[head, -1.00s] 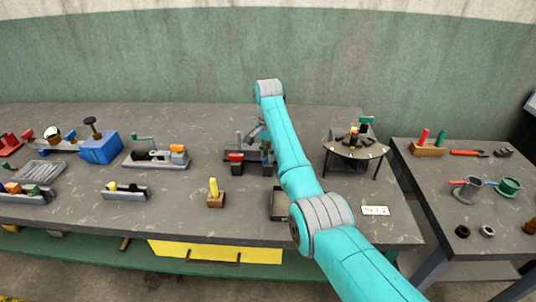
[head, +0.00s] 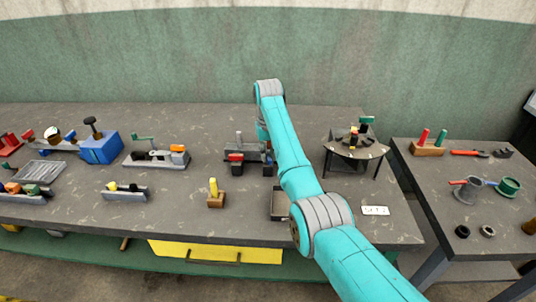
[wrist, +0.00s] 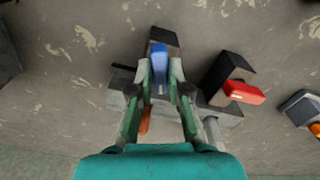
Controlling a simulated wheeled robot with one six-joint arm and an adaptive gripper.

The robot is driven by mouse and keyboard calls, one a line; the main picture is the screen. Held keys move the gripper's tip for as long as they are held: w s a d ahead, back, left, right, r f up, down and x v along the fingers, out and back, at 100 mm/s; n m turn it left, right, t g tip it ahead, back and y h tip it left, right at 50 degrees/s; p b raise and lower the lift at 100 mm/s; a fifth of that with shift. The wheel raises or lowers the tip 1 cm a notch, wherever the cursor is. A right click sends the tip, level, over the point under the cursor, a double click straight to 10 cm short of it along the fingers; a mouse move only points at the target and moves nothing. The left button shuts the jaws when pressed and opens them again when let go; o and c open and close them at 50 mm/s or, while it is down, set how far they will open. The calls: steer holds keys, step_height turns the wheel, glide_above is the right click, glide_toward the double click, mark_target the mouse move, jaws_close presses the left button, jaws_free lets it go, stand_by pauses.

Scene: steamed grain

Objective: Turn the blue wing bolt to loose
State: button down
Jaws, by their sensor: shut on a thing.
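The blue wing bolt (wrist: 159,52) stands on a grey fixture (wrist: 118,99) in the wrist view. My gripper (wrist: 160,72) is shut on it, with one finger on each side. The fingers cover part of the bolt and the middle of the fixture. An orange part (wrist: 144,120) shows between the fingers, lower in the view. In the head view, the fixture (head: 240,138) stands near the middle of the bench, partly behind my arm, and my gripper is mostly hidden there. The bolt's turned angle is hard to read.
A dark block with a red part (wrist: 243,92) stands close right of the fixture in the wrist view. A dark open tray (head: 279,204) and a yellow-topped wooden block (head: 215,194) lie nearer the front.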

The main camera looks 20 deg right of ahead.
mark_target(268, 156)
steer(key=shift+n, duration=1)
steer(key=c, duration=1.1)
jaws_free()
steer(key=shift+r, duration=3.75)
steer(key=shift+s, duration=0.1)
